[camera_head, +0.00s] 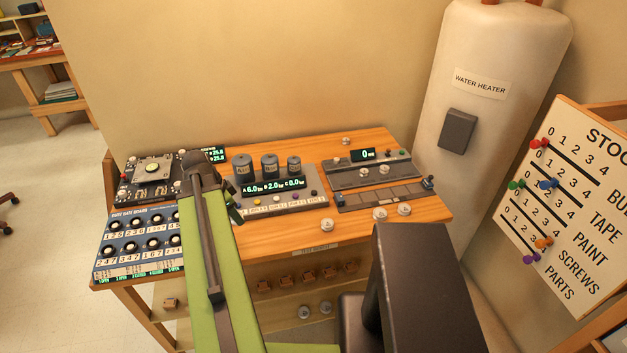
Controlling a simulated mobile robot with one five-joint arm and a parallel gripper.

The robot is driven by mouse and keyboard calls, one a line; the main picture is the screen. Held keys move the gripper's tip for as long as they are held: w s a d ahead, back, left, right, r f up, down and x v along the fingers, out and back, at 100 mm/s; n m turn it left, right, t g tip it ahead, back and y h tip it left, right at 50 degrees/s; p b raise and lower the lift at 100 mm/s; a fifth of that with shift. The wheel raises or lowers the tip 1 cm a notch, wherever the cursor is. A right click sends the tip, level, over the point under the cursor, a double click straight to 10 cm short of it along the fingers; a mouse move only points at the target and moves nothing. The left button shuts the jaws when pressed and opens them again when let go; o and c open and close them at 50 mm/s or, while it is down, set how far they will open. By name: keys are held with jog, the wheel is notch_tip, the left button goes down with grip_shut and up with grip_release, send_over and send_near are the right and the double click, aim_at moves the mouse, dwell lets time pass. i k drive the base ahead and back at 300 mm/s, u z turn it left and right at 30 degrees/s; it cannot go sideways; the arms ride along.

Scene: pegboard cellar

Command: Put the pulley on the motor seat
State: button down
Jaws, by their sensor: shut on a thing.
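My gripper (232,208) is at the far end of my green arm, low over the bench between the blue board and the grey gauge unit. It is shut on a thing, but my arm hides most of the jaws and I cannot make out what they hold. No pulley can be told for certain. A dark unit with a square metal plate and a pale round centre (152,168) stands at the bench's back left, left of my gripper. It may be the motor seat, but I cannot tell.
A water heater (495,110) and stock board (560,200) stand right.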

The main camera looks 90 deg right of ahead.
aim_at(343, 178)
jog(key=u, duration=0.1)
jog(key=k, duration=1.3)
jog(key=z, duration=0.95)
jog(key=i, duration=1.05)
jog(key=u, duration=0.05)
